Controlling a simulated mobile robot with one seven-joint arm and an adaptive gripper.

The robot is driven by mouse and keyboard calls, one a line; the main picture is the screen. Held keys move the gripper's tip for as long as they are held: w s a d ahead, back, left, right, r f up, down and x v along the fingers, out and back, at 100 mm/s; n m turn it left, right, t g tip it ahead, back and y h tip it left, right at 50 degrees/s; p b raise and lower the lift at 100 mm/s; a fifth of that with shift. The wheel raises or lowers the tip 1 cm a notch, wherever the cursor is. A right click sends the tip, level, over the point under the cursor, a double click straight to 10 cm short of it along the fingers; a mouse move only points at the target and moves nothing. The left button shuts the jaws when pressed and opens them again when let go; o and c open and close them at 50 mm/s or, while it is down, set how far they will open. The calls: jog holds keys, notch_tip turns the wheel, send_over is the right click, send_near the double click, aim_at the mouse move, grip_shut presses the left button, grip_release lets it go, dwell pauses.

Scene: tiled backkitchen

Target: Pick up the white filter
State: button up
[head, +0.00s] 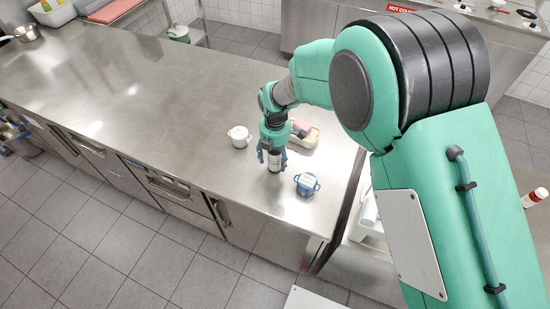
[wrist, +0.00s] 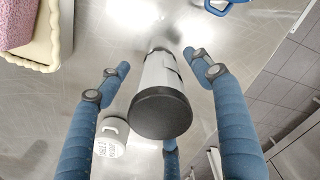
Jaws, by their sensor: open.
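The white filter appears to be the white cylinder with a black round end (wrist: 160,112), seen end-on in the wrist view and standing on the steel counter. In the head view its pale side (head: 275,163) shows between my fingers. My gripper (head: 272,154) points down over it. In the wrist view my blue fingers (wrist: 158,62) are spread around the cylinder, with visible gaps at the left and right. Whether the lower finger touches it is hard to tell.
A small white lidded pot (head: 239,136) stands close by at the left. A blue lidded pot (head: 306,184) stands at the right, near the counter's end. A cream tray holding something pink (head: 300,128) is behind. The steel counter (head: 130,90) is largely clear at the left.

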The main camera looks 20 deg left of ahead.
aim_at(275, 151)
jog(key=c, duration=1.4)
jog(key=shift+o, duration=0.2)
jog(key=shift+r, duration=0.1)
jog(key=shift+r, duration=0.55)
notch_tip(275, 151, up, 2)
jog(key=shift+r, duration=0.1)
jog(key=s+d+r+p, duration=0.1)
jog(key=s+d, duration=0.9)
jog(key=s, duration=0.2)
jog(key=shift+d+r, duration=0.15)
jog(key=shift+r, duration=0.1)
jog(key=shift+s, duration=0.1)
